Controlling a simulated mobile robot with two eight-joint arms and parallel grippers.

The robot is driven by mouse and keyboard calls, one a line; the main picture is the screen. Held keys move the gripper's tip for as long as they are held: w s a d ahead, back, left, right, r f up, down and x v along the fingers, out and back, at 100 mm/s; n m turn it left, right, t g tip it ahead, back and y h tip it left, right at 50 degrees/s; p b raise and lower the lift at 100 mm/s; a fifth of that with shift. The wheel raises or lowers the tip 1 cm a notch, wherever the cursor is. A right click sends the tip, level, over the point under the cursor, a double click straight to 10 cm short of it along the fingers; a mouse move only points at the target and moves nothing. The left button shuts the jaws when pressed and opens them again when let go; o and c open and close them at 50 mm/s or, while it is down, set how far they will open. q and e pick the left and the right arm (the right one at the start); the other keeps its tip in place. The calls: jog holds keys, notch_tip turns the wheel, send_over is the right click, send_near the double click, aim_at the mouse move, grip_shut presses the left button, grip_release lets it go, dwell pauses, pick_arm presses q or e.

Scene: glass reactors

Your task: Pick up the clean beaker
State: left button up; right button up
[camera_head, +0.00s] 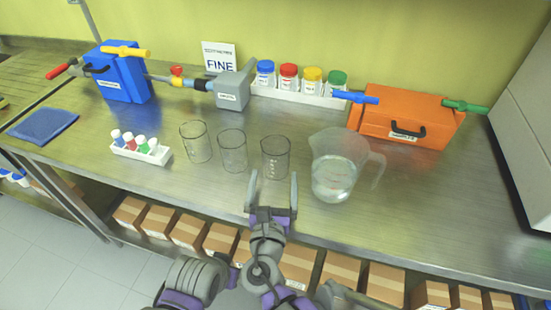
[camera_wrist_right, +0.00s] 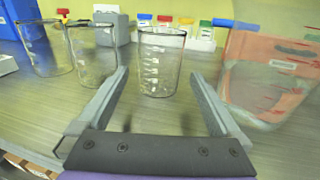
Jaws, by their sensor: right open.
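Three clear glass beakers stand upright in a row on the steel bench: a left one (camera_head: 196,142), a middle one (camera_head: 233,151) and a right one (camera_head: 275,158). The frames do not show which one is called clean. My right gripper (camera_head: 272,184) is open and empty, just in front of the right beaker. In the right wrist view this beaker (camera_wrist_right: 160,62), with white graduation marks, stands centred beyond the fingertips of the gripper (camera_wrist_right: 160,85). The other two beakers (camera_wrist_right: 94,55) (camera_wrist_right: 45,50) are at the left there. My left gripper is not in view.
A clear jug (camera_head: 335,170) of liquid stands close on the right; it also shows in the wrist view (camera_wrist_right: 262,85). A small vial rack (camera_head: 155,156) is at left. Blue (camera_head: 125,85) and orange (camera_head: 410,120) boxes and capped jars (camera_head: 288,80) stand behind.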

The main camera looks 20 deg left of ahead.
aim_at(275, 169)
jog(key=w, duration=0.2)
jog(key=w+a, duration=0.1)
jog(key=w, duration=0.2)
jog(key=shift+w+a+f, duration=0.1)
jog(key=shift+w, duration=0.1)
jog(key=c, duration=1.2)
